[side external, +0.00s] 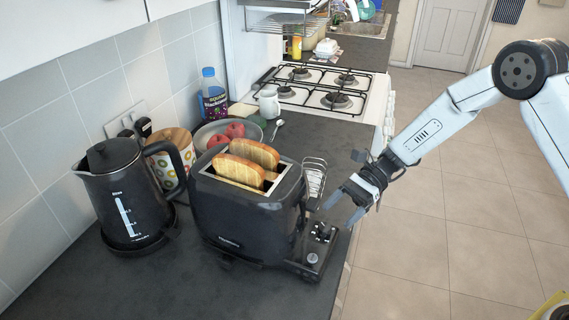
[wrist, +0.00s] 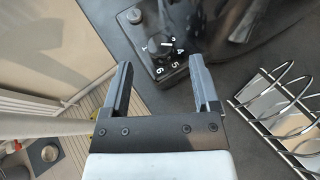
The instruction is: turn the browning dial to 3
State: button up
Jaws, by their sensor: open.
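The black toaster (side external: 240,222) stands on the dark counter with two slices of bread (side external: 250,160) in its slots. The browning dial (side external: 322,232) is a small dark knob on the control panel at the toaster's right end. In the wrist view the dial (wrist: 159,47) sits just beyond my fingertips, with white numbers around it; 4, 5 and 6 are readable. I cannot tell its exact setting. My gripper (side external: 341,211) is open and empty, above and to the right of the panel. In the wrist view my gripper (wrist: 160,68) has its fingers apart, either side of the dial's line.
A second, silver-topped knob (side external: 312,259) sits close to the dial. A wire rack (side external: 314,178) stands beside the toaster; in the wrist view the rack (wrist: 285,105) is right of my gripper. A black kettle (side external: 125,200) stands left. Open floor lies beyond the counter edge.

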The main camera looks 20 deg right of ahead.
aim_at(325, 226)
jog(key=shift+x, duration=2.15)
grip_shut()
